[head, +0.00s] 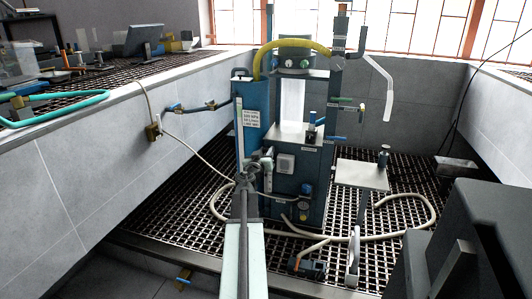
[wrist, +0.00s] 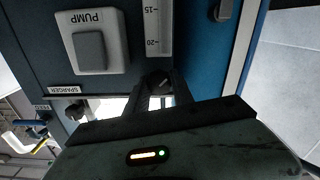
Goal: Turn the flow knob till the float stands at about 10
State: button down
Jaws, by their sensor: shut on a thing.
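My gripper (head: 252,176) reaches the front of the dark flotation machine, low on its left side. In the wrist view my gripper's dark fingers (wrist: 156,88) are shut on a small dark piece, apparently the flow knob (wrist: 159,79), just below the flow scale. The knob is mostly hidden between the fingers. The white flow scale (wrist: 158,30) shows the marks 15 and 20 in its visible part; the rest is cut off at the top. I cannot make out the float or its reading in either view.
The white PUMP switch (wrist: 88,48) is left of the scale. The blue cylinder (head: 251,112) stands close behind my gripper. A beige hose (head: 285,232) lies over the floor grating (head: 150,228). A side shelf (head: 362,175) juts out at the machine's right.

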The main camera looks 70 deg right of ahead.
jog(key=c, duration=1.1)
grip_release()
jog(key=a, duration=0.7)
jog(key=shift+s+a+r, duration=0.15)
jog(key=shift+s+a, duration=0.1)
jog(key=shift+a, duration=0.15)
